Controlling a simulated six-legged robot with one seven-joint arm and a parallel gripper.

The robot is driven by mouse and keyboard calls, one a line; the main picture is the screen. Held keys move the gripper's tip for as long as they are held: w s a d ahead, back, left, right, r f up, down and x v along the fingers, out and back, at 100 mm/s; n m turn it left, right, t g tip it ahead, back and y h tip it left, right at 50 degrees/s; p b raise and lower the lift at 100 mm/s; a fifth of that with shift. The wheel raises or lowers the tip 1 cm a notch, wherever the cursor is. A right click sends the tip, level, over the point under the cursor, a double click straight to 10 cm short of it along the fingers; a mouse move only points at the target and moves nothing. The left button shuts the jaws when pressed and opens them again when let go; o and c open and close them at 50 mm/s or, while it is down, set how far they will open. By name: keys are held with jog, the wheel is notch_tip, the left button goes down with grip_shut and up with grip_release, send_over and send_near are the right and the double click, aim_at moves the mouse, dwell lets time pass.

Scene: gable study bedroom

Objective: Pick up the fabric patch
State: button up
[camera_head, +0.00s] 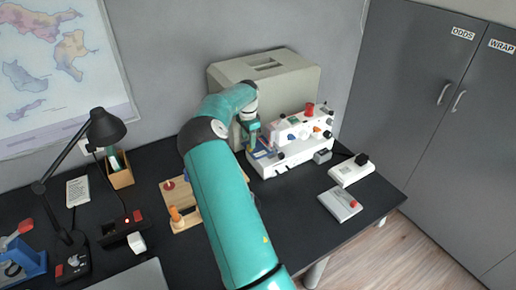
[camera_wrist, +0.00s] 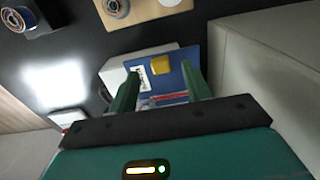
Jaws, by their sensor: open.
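A flat blue piece that looks like the fabric patch (camera_wrist: 186,57) lies below my gripper in the wrist view, with a small yellow block on it and reddish stripes near its lower part. In the head view a bit of blue (camera_head: 262,153) shows at the left end of the white sewing machine (camera_head: 292,153). My gripper (camera_wrist: 160,72) is open, its two green fingers on either side of the blue piece. I cannot tell whether they touch it. In the head view my gripper (camera_head: 254,138) is partly hidden and small.
A large beige case (camera_head: 290,75) stands close behind the sewing machine. A wooden board with pegs (camera_head: 180,217) lies left of my arm. A black lamp (camera_head: 105,128) stands at the left.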

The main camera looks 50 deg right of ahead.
notch_tip(320, 180, down, 4)
jog(key=shift+r, duration=0.25)
jog(key=shift+c, duration=0.4)
grip_shut()
jog(key=shift+r, duration=0.3)
dwell(0.4)
jog(key=shift+s, duration=0.2)
jog(key=shift+s+a, duration=0.1)
jog(key=shift+s, duration=0.05)
